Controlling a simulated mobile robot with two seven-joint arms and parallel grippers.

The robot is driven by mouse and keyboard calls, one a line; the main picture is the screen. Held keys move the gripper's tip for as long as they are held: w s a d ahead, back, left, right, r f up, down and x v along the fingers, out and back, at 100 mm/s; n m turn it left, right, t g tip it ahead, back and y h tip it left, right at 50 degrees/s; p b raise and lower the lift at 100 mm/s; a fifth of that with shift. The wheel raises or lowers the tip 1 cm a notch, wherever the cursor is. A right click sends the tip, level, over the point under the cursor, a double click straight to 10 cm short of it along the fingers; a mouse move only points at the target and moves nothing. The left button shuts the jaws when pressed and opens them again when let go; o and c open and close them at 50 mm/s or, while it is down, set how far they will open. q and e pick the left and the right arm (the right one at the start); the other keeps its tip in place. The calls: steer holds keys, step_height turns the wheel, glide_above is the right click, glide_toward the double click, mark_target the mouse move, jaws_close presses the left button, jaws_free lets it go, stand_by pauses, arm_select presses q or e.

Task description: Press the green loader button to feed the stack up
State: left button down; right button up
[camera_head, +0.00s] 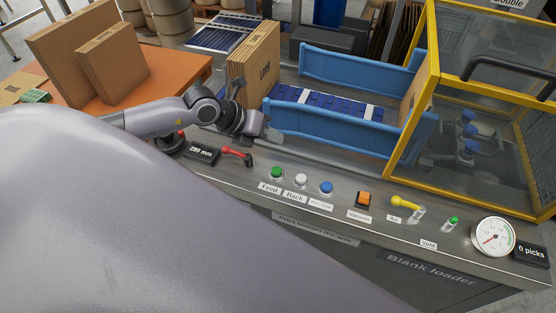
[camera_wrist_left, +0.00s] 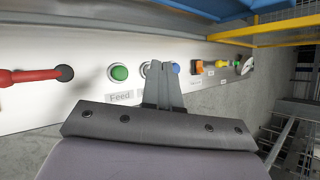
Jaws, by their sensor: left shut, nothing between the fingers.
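The green loader button (camera_head: 276,173), labelled "Feed", stands on the front control panel; it also shows in the left wrist view (camera_wrist_left: 119,73), left of my fingers. My left gripper (camera_head: 270,134) is shut and empty, behind and slightly left of the green button in the head view, apart from it. In the left wrist view my shut fingers (camera_wrist_left: 164,70) partly cover the white button beside the green one. A stack of upright cardboard blanks (camera_head: 254,66) stands in the loader behind my gripper. My right gripper is not in view.
The white "Back" button (camera_head: 301,180) and a blue button (camera_head: 326,188) sit right of the green one. A red lever (camera_head: 236,154) is to its left. Blue side rails (camera_head: 340,128) and a yellow-framed guard (camera_head: 410,95) stand behind. A smaller green "Vent" knob (camera_head: 452,222) is farther right.

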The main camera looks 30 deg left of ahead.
arm_select(q)
steer(key=shift+f, duration=0.2)
steer(key=b, duration=0.5)
glide_above(273, 170)
step_height(273, 170, down, 8)
steer(key=shift+s+r, duration=0.1)
steer(key=shift+f, duration=0.35)
stand_by(1.6)
steer(key=shift+f+b, duration=0.3)
steer(key=shift+f, duration=0.1)
